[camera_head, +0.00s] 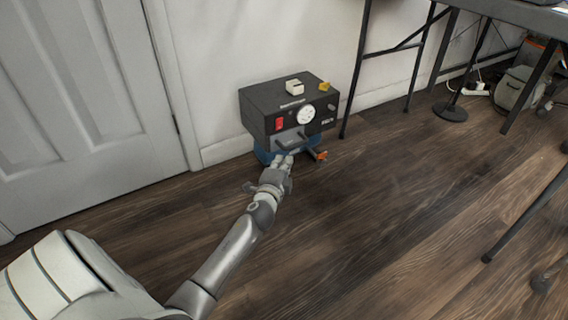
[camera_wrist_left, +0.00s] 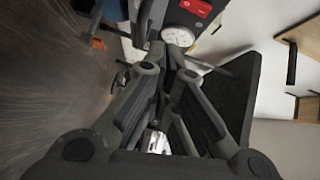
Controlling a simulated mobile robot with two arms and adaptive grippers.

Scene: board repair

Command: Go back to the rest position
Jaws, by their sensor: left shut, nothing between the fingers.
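My left arm reaches up from the bottom left in the head view. Its gripper (camera_head: 283,163) is shut and empty, close in front of the lower front of a dark box (camera_head: 262,103). The box has a red switch (camera_head: 279,124) and a round white gauge (camera_head: 306,114). In the left wrist view the gripper fingers (camera_wrist_left: 172,62) point toward the gauge (camera_wrist_left: 178,36) and the red switch (camera_wrist_left: 197,7). I cannot tell whether they touch the box. My right gripper is in neither view.
A blue round thing (camera_head: 264,156) shows under the box. A white block (camera_head: 294,87) and a yellow piece (camera_head: 325,87) are on top. An orange-tipped part (camera_head: 320,155) juts out below. A door (camera_head: 85,95) is left; table legs (camera_head: 355,75) are right.

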